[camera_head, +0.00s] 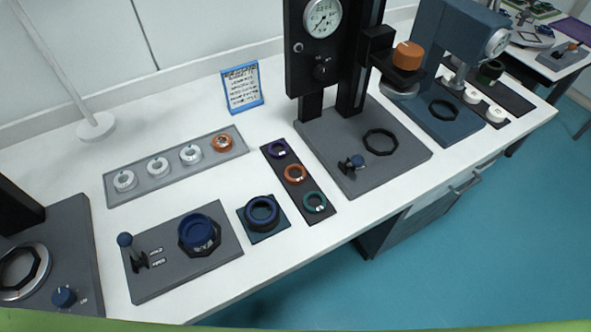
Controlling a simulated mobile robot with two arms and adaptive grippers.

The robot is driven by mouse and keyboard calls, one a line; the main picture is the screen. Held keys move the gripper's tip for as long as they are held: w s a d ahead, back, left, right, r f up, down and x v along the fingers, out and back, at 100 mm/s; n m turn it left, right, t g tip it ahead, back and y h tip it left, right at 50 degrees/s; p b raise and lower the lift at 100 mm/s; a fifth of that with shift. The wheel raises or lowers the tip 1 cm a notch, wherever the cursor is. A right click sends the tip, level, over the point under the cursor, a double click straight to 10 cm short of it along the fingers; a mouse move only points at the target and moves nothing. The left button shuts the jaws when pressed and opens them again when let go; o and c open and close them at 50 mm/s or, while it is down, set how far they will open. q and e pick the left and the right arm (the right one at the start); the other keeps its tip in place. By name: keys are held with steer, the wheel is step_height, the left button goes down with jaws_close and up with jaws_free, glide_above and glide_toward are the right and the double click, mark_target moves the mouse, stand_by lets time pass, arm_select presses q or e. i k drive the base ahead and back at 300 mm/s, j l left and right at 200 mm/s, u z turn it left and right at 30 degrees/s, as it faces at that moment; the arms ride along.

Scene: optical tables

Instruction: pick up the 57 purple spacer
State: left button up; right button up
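A purple ring spacer (277,149) lies flat at the far end of a narrow dark tray (302,201). An orange ring (294,173) and a green ring (315,202) lie in the same tray, nearer the front edge of the table. Each ring has a small light label, too small to read, so I cannot confirm the 57. Neither of my grippers is in view.
A grey tray (146,193) with white rings and one orange ring is at the left. A black press (362,178) stands just right of the dark tray. A blue ring sits on a small pad (281,221). A sign (242,88) stands behind.

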mark_target(272, 145)
steer(key=i+j+u, duration=0.1)
steer(key=u, duration=0.25)
steer(key=i+j+u, duration=0.1)
steer(key=u, duration=0.2)
steer(key=i+j+u, duration=0.1)
steer(key=u, duration=0.25)
